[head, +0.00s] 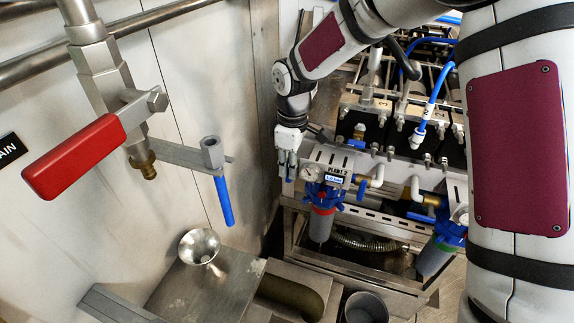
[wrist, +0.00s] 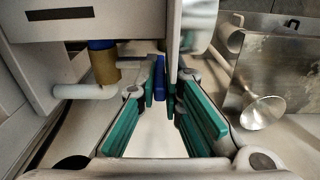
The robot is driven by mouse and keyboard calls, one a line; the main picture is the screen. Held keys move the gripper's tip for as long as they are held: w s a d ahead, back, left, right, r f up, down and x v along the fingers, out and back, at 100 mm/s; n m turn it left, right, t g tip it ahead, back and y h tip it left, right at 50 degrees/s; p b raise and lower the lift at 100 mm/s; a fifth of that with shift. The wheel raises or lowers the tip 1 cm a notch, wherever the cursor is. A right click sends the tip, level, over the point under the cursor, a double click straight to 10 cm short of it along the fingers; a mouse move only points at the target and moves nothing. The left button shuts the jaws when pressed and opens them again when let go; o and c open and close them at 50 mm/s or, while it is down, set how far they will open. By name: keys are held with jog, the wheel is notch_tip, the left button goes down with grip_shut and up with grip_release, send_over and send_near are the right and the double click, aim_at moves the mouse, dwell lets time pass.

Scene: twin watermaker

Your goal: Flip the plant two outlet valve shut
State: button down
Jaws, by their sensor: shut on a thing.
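My gripper (head: 288,172) points down at the left side of this plate in the head view. In the wrist view my gripper (wrist: 160,88) is shut on a slim blue valve handle (wrist: 159,78), between the green-padded fingertips. The valve body behind this handle is hidden. Another blue-topped brass fitting (wrist: 103,64) with a white elbow pipe sits to the left in the wrist view, apart from the fingers.
A large red-handled valve (head: 75,155) and a hanging blue lever (head: 224,200) are at the left wall. A steel funnel (head: 199,246) stands below them and also shows in the wrist view (wrist: 262,110). A second filter unit (head: 440,245) is to the right.

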jog(key=c, duration=1.7)
grip_release()
jog(key=shift+r, duration=0.1)
jog(key=r, duration=1.1)
jog(key=shift+d+r, duration=0.25)
jog(key=shift+r, duration=0.15)
jog(key=shift+s, duration=0.1)
